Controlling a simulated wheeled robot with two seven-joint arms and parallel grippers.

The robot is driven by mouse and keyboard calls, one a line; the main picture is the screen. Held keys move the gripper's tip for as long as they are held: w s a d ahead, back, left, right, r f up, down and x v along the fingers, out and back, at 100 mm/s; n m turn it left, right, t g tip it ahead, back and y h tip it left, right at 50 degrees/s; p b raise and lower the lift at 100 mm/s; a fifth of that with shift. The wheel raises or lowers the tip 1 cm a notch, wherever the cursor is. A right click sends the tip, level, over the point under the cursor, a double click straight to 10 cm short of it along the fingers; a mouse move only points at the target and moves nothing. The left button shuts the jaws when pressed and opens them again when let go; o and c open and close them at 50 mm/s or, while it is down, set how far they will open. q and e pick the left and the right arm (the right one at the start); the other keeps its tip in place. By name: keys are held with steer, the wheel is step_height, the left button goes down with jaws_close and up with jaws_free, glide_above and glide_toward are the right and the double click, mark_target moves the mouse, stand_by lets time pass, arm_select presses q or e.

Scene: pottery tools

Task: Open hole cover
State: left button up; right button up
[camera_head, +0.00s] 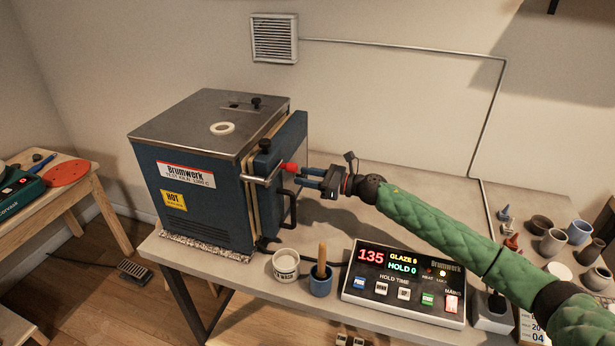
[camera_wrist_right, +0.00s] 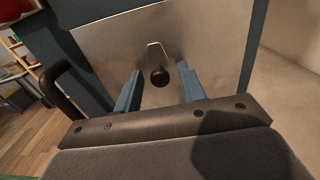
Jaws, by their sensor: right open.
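The blue kiln (camera_head: 205,165) stands on the table, its door (camera_head: 292,140) on the right side. In the right wrist view a bare metal plate (camera_wrist_right: 205,45) is on the kiln face before me, with a round black knob (camera_wrist_right: 160,77) below a thin bent wire or outline. I cannot tell for certain that this is the hole cover. My right gripper (camera_head: 308,177) points left at the door; it also shows in the right wrist view (camera_wrist_right: 160,84). Its blue fingers are open, one on each side of the knob in that view; contact cannot be told. My left gripper is not in view.
A red-tipped part (camera_head: 291,167) and a black door handle (camera_head: 288,207) are close to my right gripper. A white cup (camera_head: 286,264), a blue pot (camera_head: 320,282) with a wooden-handled tool and the controller (camera_head: 405,284) stand in front. Several small pots are at the right.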

jaws_close()
